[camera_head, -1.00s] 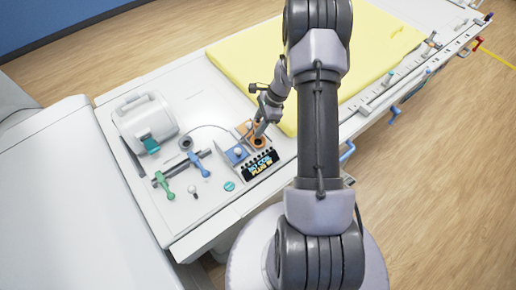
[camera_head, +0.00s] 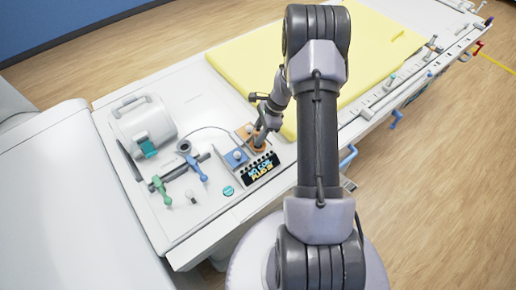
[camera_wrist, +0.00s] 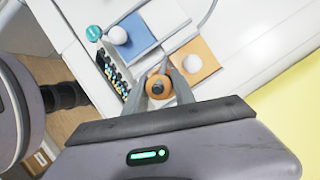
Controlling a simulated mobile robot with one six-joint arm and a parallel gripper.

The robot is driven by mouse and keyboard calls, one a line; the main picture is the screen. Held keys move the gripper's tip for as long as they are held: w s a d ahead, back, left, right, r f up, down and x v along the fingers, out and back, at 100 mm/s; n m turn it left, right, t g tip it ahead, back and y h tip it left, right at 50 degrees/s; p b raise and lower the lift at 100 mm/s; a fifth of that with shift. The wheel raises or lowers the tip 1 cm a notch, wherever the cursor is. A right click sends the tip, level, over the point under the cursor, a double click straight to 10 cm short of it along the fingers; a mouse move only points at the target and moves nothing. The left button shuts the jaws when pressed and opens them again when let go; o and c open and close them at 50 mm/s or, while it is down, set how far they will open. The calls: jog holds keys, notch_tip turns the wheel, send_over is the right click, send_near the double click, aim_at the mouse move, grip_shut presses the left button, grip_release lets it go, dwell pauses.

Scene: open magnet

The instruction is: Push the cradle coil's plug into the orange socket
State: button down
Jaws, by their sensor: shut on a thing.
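My gripper (camera_wrist: 158,92) is shut on an orange plug with a dark centre (camera_wrist: 158,80), seen end-on between the fingers. The orange socket plate (camera_wrist: 208,72) with a white dome lies just beyond the plug, up and to the right in the wrist view. In the head view my gripper (camera_head: 259,146) is low at the near edge of the orange socket plate (camera_head: 243,131) and hides part of it. I cannot tell whether the plug touches the socket. The cradle coil (camera_head: 145,125), a white drum with a handle and teal latch, stands at the left.
A blue socket plate (camera_head: 235,158) with a white knob sits beside the orange one. A grey cable (camera_wrist: 208,15) runs near the plates. Green (camera_head: 160,189) and blue (camera_head: 194,166) levers stand left; a yellow mat (camera_head: 235,65) lies behind.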

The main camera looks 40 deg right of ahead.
jog(key=shift+f+b, duration=1.1)
jog(key=shift+f, duration=0.2)
jog(key=c, duration=0.9)
grip_release()
jog(key=shift+s+r, duration=0.1)
jog(key=shift+c, duration=0.2)
jog(key=shift+r, duration=0.1)
jog(key=p+v, duration=0.2)
jog(key=v, duration=1.5)
jog(key=shift+p, duration=0.35)
jog(key=shift+r, duration=0.1)
